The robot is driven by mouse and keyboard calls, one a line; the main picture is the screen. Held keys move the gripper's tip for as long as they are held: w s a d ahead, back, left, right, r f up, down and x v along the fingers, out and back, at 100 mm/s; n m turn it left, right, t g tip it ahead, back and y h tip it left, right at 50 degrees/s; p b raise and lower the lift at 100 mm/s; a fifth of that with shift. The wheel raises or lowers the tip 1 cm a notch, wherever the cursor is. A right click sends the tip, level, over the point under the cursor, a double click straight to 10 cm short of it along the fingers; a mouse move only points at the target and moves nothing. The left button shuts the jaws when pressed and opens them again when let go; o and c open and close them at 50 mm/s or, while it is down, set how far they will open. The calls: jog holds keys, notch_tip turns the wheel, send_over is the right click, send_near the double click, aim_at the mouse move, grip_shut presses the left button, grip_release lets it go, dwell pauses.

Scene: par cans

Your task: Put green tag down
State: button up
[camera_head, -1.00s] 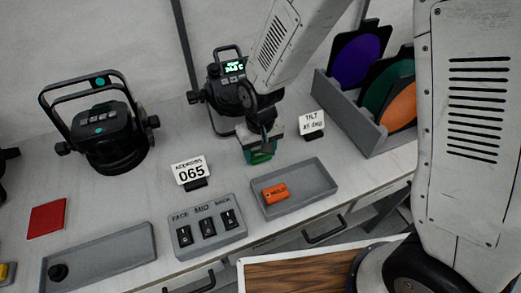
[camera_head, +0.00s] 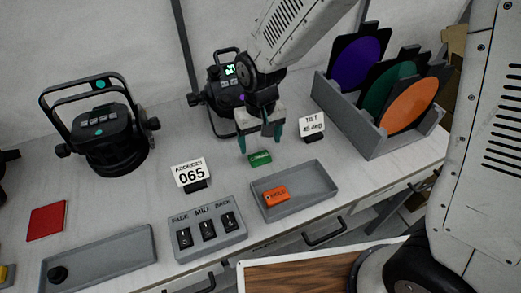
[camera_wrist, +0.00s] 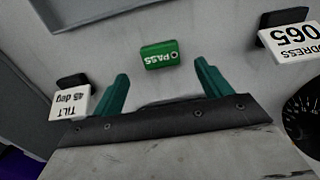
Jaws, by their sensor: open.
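The green tag (camera_head: 260,158), marked PASS, lies on the pale bench top just behind the grey tray. It also shows in the wrist view (camera_wrist: 159,55), flat on the bench beyond my fingertips. My gripper (camera_head: 260,147) is open and empty, with its teal fingers pointing down just behind and above the tag. In the wrist view the fingers (camera_wrist: 161,80) stand wide apart with the tag between their lines, not touching it.
The grey tray (camera_head: 322,182) holds an orange tag (camera_head: 275,196). An address card (camera_head: 190,175) and a tilt card (camera_head: 312,127) stand on either side. A switch box (camera_head: 207,227) is in front; a par can (camera_head: 222,100) stands behind. A filter rack (camera_head: 345,125) is at right.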

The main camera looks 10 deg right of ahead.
aim_at(260, 158)
jog(key=s+d+r+m, duration=0.1)
jog(key=s+d+r, duration=0.1)
jog(key=d+r, duration=0.3)
jog(key=s+d+r, duration=0.1)
jog(key=d+r, duration=0.2)
jog(key=r, duration=0.5)
jog(key=s+d+r+m, duration=0.1)
jog(key=s+d+r, duration=0.2)
jog(key=s+d, duration=0.3)
jog(key=s+d+r+m+t, duration=0.1)
jog(key=s+d+r, duration=0.3)
jog(key=s, duration=0.6)
jog(key=d, duration=0.2)
jog(key=shift+s+d+r, duration=0.2)
jog(key=shift+s+d, duration=0.15)
jog(key=shift+d, duration=0.05)
